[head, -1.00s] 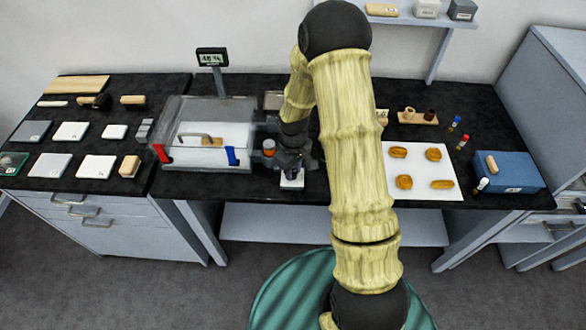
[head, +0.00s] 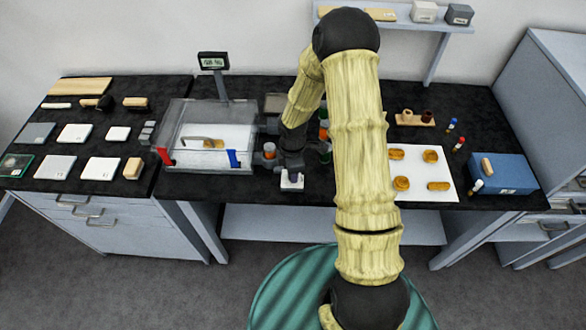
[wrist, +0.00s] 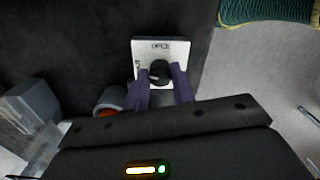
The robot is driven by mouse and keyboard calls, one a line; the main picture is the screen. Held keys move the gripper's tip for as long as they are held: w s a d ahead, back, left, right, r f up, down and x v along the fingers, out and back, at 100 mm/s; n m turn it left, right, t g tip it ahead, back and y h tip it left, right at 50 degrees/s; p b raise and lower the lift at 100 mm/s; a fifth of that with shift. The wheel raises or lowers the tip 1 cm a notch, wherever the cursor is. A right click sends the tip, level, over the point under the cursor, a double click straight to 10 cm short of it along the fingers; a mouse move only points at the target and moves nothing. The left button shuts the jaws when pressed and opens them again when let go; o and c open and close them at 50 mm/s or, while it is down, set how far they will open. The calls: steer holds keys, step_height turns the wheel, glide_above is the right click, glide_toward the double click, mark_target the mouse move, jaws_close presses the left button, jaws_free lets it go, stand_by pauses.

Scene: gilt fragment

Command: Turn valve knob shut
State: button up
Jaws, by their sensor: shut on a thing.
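The valve is a small white plate (wrist: 150,50) with a round black knob (wrist: 158,70) on it, seen from above in the wrist view. A printed label on the plate is too small to read surely. My gripper (wrist: 160,76) has its two purple-grey fingers on either side of the knob, closed on it. In the head view the white plate (head: 291,183) shows at the front edge of the black bench, just below my gripper (head: 291,172). The knob itself is hidden there by my gripper.
A clear-walled box (head: 205,150) with red and blue clips stands left of the valve. An orange-topped jar (head: 269,150) stands close to my gripper's left. A white sheet with several brown pieces (head: 430,171) and a blue box (head: 503,173) lie right.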

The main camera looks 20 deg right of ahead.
steer(key=shift+w+a+n+p, duration=0.1)
steer(key=shift+n+p, duration=0.3)
steer(key=shift+n, duration=0.8)
steer(key=o, duration=1)
steer(key=shift+r, duration=0.1)
step_height(320, 180, up, 17)
steer(key=shift+r+b, duration=0.15)
steer(key=shift+b, duration=0.15)
